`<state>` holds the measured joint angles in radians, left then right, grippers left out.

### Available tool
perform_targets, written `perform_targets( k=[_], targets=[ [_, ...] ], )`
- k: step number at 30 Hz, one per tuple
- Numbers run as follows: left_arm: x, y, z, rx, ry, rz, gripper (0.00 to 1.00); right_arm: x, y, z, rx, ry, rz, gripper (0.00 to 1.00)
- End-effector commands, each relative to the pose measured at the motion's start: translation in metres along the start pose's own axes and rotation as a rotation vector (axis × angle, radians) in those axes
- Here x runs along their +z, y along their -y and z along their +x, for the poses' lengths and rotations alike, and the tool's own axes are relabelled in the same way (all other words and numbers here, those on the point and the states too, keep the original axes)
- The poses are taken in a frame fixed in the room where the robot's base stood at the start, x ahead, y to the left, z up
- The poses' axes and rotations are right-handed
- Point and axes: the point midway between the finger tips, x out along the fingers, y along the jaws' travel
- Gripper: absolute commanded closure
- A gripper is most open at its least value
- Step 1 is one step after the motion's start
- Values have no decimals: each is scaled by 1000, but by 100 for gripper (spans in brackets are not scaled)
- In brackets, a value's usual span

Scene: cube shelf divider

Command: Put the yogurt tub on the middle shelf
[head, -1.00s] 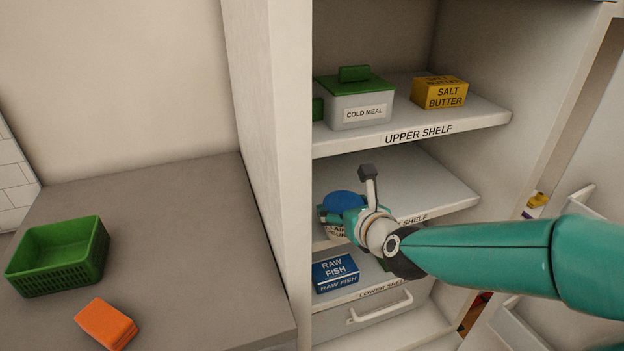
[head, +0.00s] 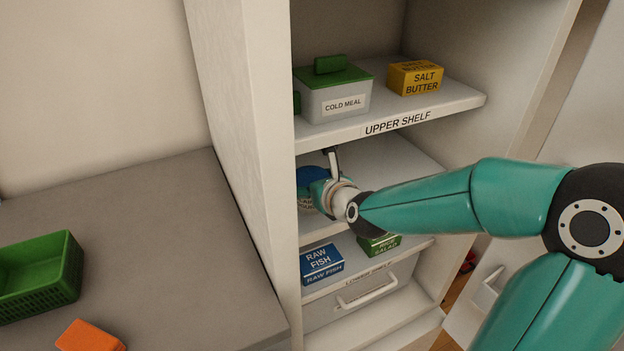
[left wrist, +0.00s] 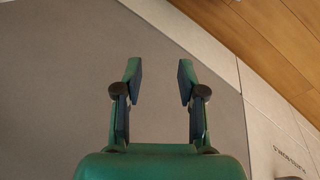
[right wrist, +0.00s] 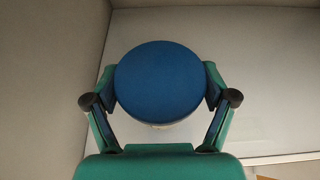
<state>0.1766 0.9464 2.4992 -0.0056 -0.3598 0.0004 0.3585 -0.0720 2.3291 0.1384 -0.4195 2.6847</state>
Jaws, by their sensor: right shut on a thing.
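The yogurt tub (head: 306,190) has a blue lid and a pale labelled side. In the head view it is at the left end of the middle shelf (head: 400,158), partly hidden by my right gripper. My right gripper (head: 318,190) is shut on the tub. In the right wrist view the blue lid of the yogurt tub (right wrist: 160,82) sits between the two fingers. Whether its base touches the shelf, I cannot tell. My left gripper (left wrist: 158,85) is open and empty over the grey surface in the left wrist view; it is out of the head view.
The lower shelf holds raw fish (head: 321,262) and a green box (head: 379,245). A green basket (head: 40,275) and orange block (head: 90,337) are on the counter.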

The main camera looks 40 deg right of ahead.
Motion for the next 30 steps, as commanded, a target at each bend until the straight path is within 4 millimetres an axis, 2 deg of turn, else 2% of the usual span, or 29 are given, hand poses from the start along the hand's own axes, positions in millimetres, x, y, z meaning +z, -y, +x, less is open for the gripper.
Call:
perform_targets(
  k=[1, 3, 4, 17, 23, 30],
  targets=[
    [0, 0, 1, 0, -1, 0, 60, -1, 0, 0, 0, 0, 0, 13],
    [0, 0, 1, 0, -1, 0, 60, 0, 0, 0, -1, 0, 0, 2],
    [0, 0, 1, 0, -1, 0, 60, 0, 1, 0, -1, 0, 0, 0],
    [0, 0, 0, 0, -1, 0, 60, 0, 3, -3, -5, 2, 1, 0],
    [0, 2, 5, 0, 0, 0, 60, 0, 4, -24, -8, 5, 2, 0],
    [0, 2, 7, 0, 0, 0, 60, 1, 4, -68, -7, 7, 3, 0]
  ],
)
